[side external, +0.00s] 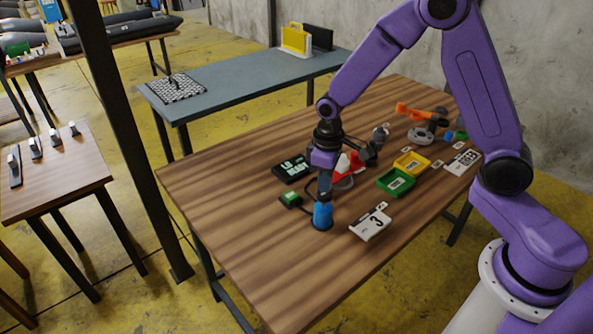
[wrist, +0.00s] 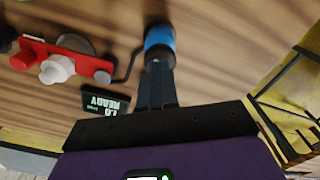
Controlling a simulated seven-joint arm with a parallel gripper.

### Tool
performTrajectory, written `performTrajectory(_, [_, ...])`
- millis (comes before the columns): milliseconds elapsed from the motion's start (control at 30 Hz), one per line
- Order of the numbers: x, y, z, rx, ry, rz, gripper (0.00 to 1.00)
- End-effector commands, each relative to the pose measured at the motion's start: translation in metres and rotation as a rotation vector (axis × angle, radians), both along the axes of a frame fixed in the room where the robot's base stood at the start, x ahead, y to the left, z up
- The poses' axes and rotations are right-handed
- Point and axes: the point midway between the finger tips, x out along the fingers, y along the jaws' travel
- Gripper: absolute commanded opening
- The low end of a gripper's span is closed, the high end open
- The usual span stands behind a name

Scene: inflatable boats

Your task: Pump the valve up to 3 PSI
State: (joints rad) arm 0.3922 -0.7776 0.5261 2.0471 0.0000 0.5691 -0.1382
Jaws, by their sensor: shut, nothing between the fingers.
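My gripper (side external: 324,197) points down over a blue cylinder (side external: 323,214) that stands upright on the wooden table. Its fingers are shut and empty, with the tips at or just above the cylinder's top; contact is unclear. The wrist view shows the dark fingers (wrist: 156,72) in line with the blue cylinder (wrist: 160,40). A red part with a white knob (wrist: 57,68) sits on a grey round base beside it; it is partly hidden behind my wrist in the side view. A black display (wrist: 105,102) shows upside-down green text, apparently READY; its number is unclear.
A small green-topped box (side external: 290,198) lies left of the cylinder, with a dark cable nearby. The front of the wooden table (side external: 270,280) is clear.

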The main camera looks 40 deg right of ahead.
Motion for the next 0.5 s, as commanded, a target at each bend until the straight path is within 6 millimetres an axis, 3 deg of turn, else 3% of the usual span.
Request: performTrajectory(500, [0.000, 0.000, -0.018, -0.001, 0.001, 0.000, 0.00])
